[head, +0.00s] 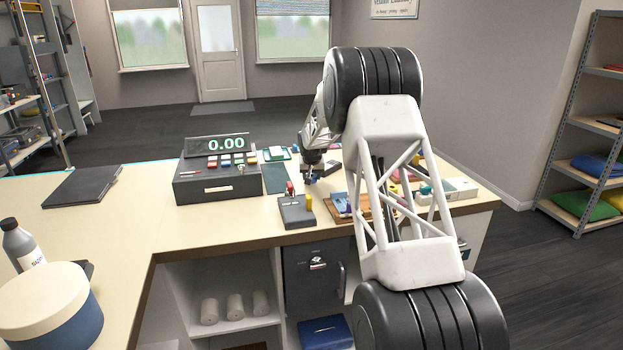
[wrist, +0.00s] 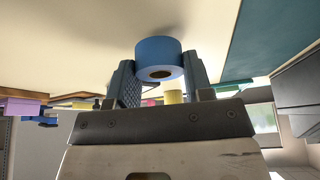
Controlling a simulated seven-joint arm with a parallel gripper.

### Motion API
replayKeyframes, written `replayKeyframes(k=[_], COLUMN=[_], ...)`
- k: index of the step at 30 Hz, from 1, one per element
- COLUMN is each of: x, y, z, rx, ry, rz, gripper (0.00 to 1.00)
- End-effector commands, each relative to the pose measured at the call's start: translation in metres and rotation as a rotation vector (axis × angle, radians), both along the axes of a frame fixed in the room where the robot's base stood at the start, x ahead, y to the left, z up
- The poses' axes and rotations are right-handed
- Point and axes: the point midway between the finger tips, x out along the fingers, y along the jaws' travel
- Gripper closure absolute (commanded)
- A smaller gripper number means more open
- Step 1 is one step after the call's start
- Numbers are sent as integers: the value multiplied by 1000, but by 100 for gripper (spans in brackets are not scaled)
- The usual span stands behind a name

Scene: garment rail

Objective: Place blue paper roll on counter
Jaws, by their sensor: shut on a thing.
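The blue paper roll (wrist: 157,51) sits between the two fingers of my gripper (wrist: 158,78) in the wrist view, with its brown hollow core facing the camera. The fingers are shut on its sides. The counter (wrist: 60,40) fills the top of that picture, close behind the roll; I cannot tell whether the roll touches it. In the head view my gripper (head: 312,177) is low over the counter (head: 140,223), right of the cash register (head: 217,177). The roll is too small and covered to make out clearly there.
A small card terminal (head: 296,211) stands just in front of my gripper. A wooden tray with small items (head: 346,207) lies to its right, partly behind my arm. A teal mat (head: 275,178) lies to its left. The counter's left part is mostly bare around a dark folder (head: 83,186).

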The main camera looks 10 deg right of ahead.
Motion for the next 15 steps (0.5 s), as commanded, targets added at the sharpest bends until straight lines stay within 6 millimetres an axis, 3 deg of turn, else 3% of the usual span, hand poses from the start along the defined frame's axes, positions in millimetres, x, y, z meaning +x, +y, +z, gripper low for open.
replayKeyframes(k=[4,15], x=[0,0], y=[0,0], z=[-10,-12], rx=[0,0], ry=[0,-1], rz=[0,0], gripper=[79,79])
